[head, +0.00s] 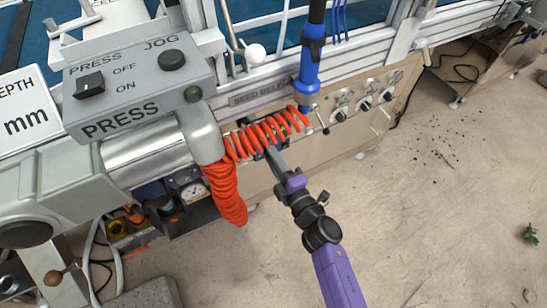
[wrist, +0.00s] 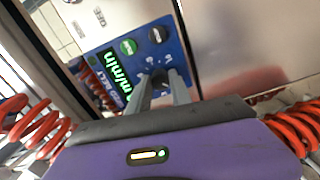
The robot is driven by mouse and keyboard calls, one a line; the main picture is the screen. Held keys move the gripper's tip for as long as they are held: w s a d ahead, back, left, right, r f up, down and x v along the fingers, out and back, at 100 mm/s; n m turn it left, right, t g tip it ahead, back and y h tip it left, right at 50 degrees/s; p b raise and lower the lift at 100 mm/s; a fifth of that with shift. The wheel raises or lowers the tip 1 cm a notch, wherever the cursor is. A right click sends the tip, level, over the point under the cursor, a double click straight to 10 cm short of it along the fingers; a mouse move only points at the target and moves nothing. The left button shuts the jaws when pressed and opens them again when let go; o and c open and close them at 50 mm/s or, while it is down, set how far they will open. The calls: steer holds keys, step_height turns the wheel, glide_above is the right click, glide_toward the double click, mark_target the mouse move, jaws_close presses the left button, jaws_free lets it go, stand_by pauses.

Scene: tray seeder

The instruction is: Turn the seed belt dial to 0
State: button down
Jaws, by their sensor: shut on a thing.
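The seed belt panel (wrist: 118,68) is a blue plate with a lit green "m/min" display, tilted in the wrist view. The dark dial (wrist: 160,78) sits at its lower part, between the fingertips. My gripper (wrist: 162,82) is shut on this dial. The pointer and most scale marks are too small or covered to read. In the head view my gripper (head: 270,150) reaches up to the machine's front, just under an orange coiled hose (head: 262,135). The hose covers most of the panel and the dial there.
The grey PRESS box (head: 135,90) and a metal cylinder (head: 148,155) stand at left. Several more knobs (head: 364,105) are to the right. The floor (head: 430,220) at right is mostly open.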

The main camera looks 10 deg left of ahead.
steer(key=c, duration=1.2)
jaws_free()
steer(key=shift+o, duration=0.2)
steer(key=p+v, duration=0.2)
steer(key=v, duration=0.5)
steer(key=shift+s+d+p, duration=0.2)
steer(key=shift+s+p, duration=0.15)
steer(key=shift+p, duration=0.05)
